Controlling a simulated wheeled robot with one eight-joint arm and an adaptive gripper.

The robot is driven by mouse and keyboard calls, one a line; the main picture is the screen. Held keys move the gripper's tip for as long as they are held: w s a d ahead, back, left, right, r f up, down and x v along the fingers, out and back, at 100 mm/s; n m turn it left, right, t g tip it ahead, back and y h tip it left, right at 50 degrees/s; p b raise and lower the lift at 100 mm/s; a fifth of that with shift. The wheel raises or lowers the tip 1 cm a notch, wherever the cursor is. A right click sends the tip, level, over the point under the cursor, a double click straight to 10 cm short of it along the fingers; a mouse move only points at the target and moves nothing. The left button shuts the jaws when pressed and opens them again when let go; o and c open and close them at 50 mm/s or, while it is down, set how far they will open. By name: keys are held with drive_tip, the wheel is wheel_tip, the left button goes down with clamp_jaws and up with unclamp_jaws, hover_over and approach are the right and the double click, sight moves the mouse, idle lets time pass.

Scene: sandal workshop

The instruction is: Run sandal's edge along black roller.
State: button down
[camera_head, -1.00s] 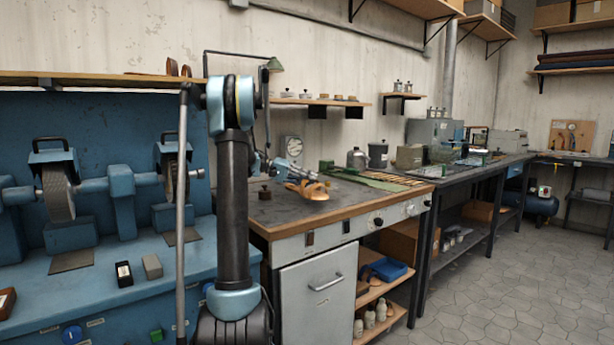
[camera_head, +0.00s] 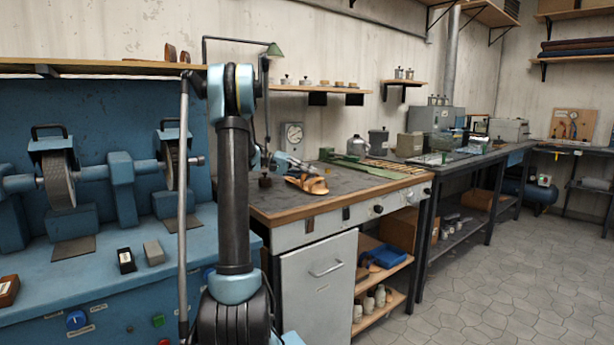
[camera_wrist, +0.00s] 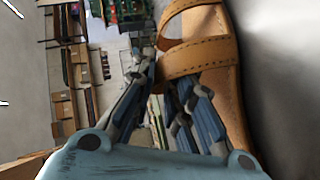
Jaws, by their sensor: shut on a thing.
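A tan leather sandal (camera_head: 307,185) with straps shows at the end of my arm, in front of the grey bench top. I cannot tell its height above it. In the wrist view the sandal (camera_wrist: 224,50) fills the right side, its sole edge running lengthwise. My gripper (camera_wrist: 166,72) is shut on it at the strap side; the fingers partly hide the strap. My gripper (camera_head: 287,166) is small in the head view.
The blue machine's ledge (camera_head: 95,285) holds small blocks (camera_head: 154,252). Open floor (camera_head: 500,290) is at right.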

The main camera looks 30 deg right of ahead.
drive_tip(key=shift+d, duration=0.8)
idle(1.1)
drive_tip(key=shift+w+a+y, duration=0.15)
drive_tip(key=shift+w+a, duration=0.05)
drive_tip(key=shift+w, duration=0.25)
drive_tip(key=shift+w+a+y, duration=0.15)
drive_tip(key=shift+w+a, duration=0.05)
drive_tip(key=shift+w, duration=0.25)
idle(0.7)
drive_tip(key=shift+w+a, duration=0.2)
drive_tip(key=shift+w, duration=0.95)
drive_tip(key=shift+w+a, duration=0.25)
drive_tip(key=shift+w, duration=0.85)
drive_tip(key=shift+w+a, duration=0.2)
drive_tip(key=shift+w, duration=0.95)
idle(1.1)
